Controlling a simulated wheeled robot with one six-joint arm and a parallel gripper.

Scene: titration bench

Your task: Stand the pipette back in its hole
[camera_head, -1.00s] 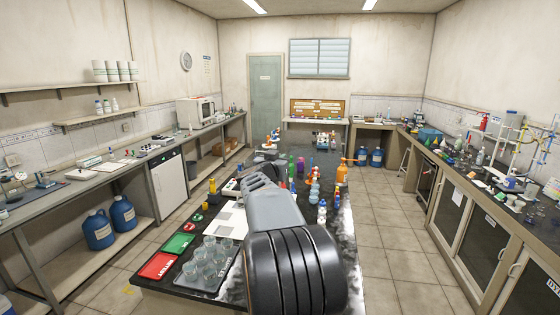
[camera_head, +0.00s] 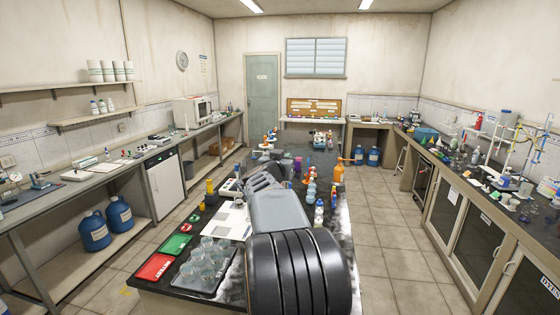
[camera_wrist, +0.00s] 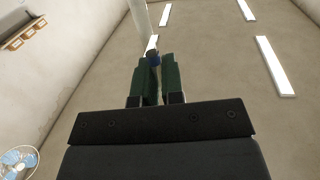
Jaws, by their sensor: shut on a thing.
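In the wrist view my gripper (camera_wrist: 156,75) has two dark green fingers closed around a slim thing, taken to be the pipette (camera_wrist: 153,55). I cannot make out the pipette's hole in either view.
The central bench (camera_head: 235,290) bears a tray of glass beakers (camera_head: 207,262), a red tray (camera_head: 155,268), a green tray (camera_head: 175,244) and an orange bottle (camera_head: 338,173). Side counters run along both walls. Tiled floor on the right (camera_head: 385,240) is clear. The wrist view shows ceiling lights (camera_wrist: 273,66).

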